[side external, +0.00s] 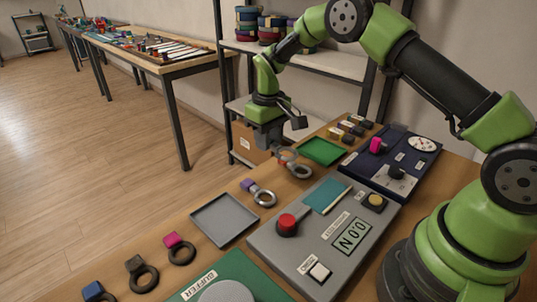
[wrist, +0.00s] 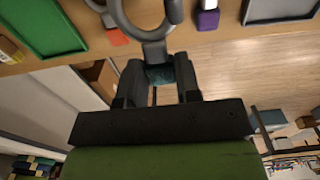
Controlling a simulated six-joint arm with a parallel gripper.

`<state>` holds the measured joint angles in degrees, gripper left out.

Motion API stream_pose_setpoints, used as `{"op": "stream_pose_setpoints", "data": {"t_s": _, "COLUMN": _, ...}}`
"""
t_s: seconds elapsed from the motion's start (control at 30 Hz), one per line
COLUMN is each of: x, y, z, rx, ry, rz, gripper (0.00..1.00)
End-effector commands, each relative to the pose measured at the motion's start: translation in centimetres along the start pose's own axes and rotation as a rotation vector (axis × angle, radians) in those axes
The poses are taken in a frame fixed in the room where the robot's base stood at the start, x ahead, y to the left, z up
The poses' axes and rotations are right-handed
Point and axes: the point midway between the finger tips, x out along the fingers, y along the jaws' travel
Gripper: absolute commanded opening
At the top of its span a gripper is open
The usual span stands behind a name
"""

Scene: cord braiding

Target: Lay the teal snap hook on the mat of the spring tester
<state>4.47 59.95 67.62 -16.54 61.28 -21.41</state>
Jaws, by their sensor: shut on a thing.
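My gripper (wrist: 158,80) is shut on the teal snap hook (wrist: 159,75). Its teal end sits between the fingers, and its grey ring points away from them in the wrist view. In the side external view my gripper (side external: 273,146) is beyond the tester, over the wooden table's far edge, and the hook's teal part is hidden. The spring tester (side external: 276,246) is a grey box with a red button, a yellow button and a display reading 0.0 N. Its teal mat (side external: 327,195) is bare, nearer the camera and to the right of my gripper.
An orange-tagged hook (wrist: 117,37) lies close by the held one. A purple-tagged hook (side external: 263,197) and a magenta-tagged hook (side external: 174,242) lie along the edge. A grey tray (side external: 225,219) and a green tray (side external: 323,151) are empty. A dark blue box (side external: 407,155) stands behind the tester.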

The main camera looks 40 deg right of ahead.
Motion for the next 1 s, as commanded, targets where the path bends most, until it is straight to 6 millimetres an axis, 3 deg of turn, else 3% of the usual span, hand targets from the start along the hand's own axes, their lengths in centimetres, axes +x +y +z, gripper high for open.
{"op": "stream_pose_setpoints", "data": {"t_s": 0.17, "x": -0.9, "y": 0.0, "z": 1.3, "rx": -0.17, "ry": -0.005, "rz": 0.001, "gripper": 0.08}}
{"op": "stream_pose_setpoints", "data": {"t_s": 0.5, "x": 0.1, "y": -0.5, "z": 8.9, "rx": -1.008, "ry": -0.005, "rz": -0.002, "gripper": 0.08}}
{"op": "stream_pose_setpoints", "data": {"t_s": 0.7, "x": 0.3, "y": -0.8, "z": 12.9, "rx": -1.389, "ry": -0.001, "rz": -0.002, "gripper": 0.08}}
{"op": "stream_pose_setpoints", "data": {"t_s": 1.0, "x": 0.9, "y": -1.0, "z": 14.8, "rx": -1.566, "ry": 0.0, "rz": -0.002, "gripper": 0.08}}
